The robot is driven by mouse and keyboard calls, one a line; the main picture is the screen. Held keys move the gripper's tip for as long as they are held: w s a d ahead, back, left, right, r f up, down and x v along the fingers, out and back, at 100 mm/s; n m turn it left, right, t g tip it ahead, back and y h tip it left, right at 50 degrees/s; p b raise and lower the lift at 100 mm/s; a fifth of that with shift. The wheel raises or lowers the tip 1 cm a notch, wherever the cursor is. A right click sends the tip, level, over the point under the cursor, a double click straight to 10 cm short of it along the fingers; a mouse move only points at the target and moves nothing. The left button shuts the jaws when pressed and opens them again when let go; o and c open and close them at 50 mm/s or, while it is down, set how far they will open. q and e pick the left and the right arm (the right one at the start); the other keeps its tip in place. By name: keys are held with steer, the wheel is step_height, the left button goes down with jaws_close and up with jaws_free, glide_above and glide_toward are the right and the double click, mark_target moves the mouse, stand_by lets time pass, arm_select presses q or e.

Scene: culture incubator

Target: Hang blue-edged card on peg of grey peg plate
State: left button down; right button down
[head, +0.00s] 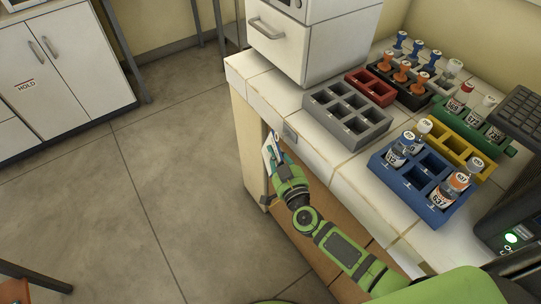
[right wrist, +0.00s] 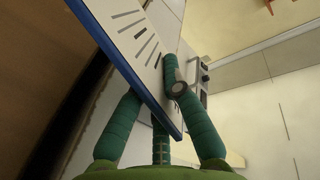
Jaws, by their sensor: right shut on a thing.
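The blue-edged card (head: 267,152) is white and stands on edge in my right gripper (head: 277,162), just off the front of the bench. In the right wrist view the card (right wrist: 128,32) shows dark printed lines and a blue edge, and the fingers of my right gripper (right wrist: 152,90) are shut on it from both sides. The grey peg plate (head: 289,132) is on the bench's front edge, up and right of the card. I cannot tell whether card and peg touch. My left gripper is out of view.
The white-tiled bench (head: 318,151) carries a grey rack (head: 348,117), a red rack (head: 371,87) and a blue rack (head: 407,182) with vials. A white cabinet (head: 318,45) stands at the back. Open floor (head: 180,180) lies left of the bench.

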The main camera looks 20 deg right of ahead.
steer(key=shift+w+d+f+b, duration=0.15)
steer(key=shift+w+d+b, duration=0.1)
steer(key=shift+d, duration=0.5)
steer(key=shift+w+d+f+b, duration=0.15)
steer(key=shift+w+d, duration=0.1)
steer(key=shift+d, duration=0.45)
steer(key=c, duration=1.3)
jaws_free()
steer(key=shift+d, duration=0.1)
steer(key=s, duration=1.2)
steer(key=shift+d, duration=0.4)
